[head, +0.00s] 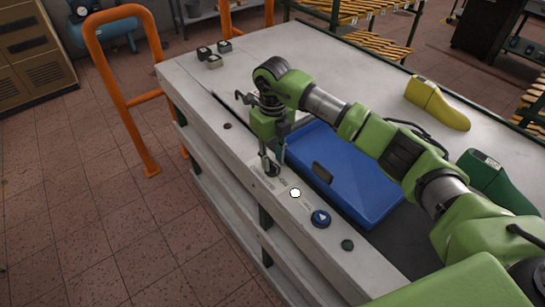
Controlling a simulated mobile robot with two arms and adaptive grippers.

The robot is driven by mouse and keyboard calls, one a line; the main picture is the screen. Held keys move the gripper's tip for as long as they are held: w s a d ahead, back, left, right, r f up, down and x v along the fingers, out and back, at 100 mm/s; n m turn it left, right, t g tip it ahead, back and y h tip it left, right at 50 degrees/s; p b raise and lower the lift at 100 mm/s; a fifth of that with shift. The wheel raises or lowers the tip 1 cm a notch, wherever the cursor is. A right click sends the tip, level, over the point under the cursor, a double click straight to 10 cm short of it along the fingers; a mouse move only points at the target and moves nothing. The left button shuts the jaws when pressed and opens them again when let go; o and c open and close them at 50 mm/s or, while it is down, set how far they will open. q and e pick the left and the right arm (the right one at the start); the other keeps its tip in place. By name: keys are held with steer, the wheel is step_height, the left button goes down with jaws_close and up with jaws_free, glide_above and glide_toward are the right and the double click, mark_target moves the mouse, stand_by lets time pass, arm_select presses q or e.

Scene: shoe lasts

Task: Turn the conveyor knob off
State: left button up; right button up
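My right arm comes in from the right over the table, and its gripper (269,162) points down at the front edge strip. Its fingertips are at a small dark spot next to a pale printed label (283,184). The conveyor knob is not clearly visible; the dark shape at the fingertips may be it, but the fingers cover it. I cannot tell whether the fingers are open, shut or touching it. My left gripper is not in view.
Along the edge strip are a white round spot (295,193), a blue round button (320,218), a green button (347,245) and a dark red one (227,126). A blue crate (375,208) lies behind.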

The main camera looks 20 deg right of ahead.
steer(key=shift+f, duration=0.8)
jaws_close()
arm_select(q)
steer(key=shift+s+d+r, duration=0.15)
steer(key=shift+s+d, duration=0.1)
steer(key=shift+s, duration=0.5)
